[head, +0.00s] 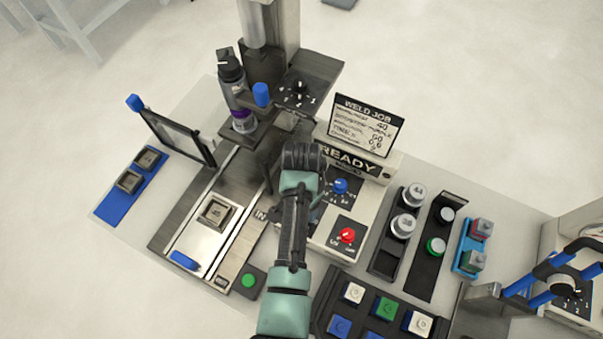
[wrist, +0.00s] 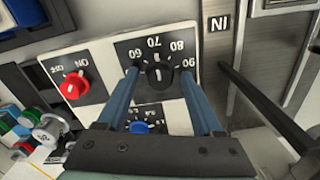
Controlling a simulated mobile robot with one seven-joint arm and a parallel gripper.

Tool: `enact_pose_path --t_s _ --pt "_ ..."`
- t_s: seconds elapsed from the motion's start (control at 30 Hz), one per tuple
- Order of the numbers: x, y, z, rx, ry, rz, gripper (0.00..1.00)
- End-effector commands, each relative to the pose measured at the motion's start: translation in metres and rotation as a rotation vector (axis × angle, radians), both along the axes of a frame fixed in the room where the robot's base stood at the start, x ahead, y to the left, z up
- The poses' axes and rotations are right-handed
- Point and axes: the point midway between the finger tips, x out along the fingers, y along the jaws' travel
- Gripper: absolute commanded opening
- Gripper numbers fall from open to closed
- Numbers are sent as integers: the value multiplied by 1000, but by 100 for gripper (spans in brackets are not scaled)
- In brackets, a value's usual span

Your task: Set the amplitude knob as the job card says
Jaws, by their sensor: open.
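The amplitude knob (wrist: 158,73) is black with a white mark, on a black dial numbered by tens, upside down in the wrist view. The mark points toward the 70 side; its exact setting is hard to read. My gripper (wrist: 160,76) is open, its blue fingers on either side of the knob in the picture; I cannot tell whether they touch it. My arm (head: 293,225) hides this knob in the head view. The job card (head: 365,124), headed WELD JOB, stands above the READY display (head: 350,158). Its small lines are blurred; one number looks like 50.
A blue knob (head: 341,185) and a red switch knob (head: 347,236) are close by on the same panel. A metal fixture (head: 216,212) and a welding column (head: 268,30) stand left of my arm. Racks of cylinders (head: 404,225) and colored blocks (head: 387,308) lie right.

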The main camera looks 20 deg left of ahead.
Motion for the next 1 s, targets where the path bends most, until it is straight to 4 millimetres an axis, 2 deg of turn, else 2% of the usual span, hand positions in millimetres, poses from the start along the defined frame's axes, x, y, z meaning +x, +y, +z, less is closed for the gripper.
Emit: enact_pose_path --t_s 0.23,0.6,1.0 --pt "0 0 -1 0 0 0 68" --pt "0 0 0 0 0 0 1" --pt "0 0 0 0 0 40 0"
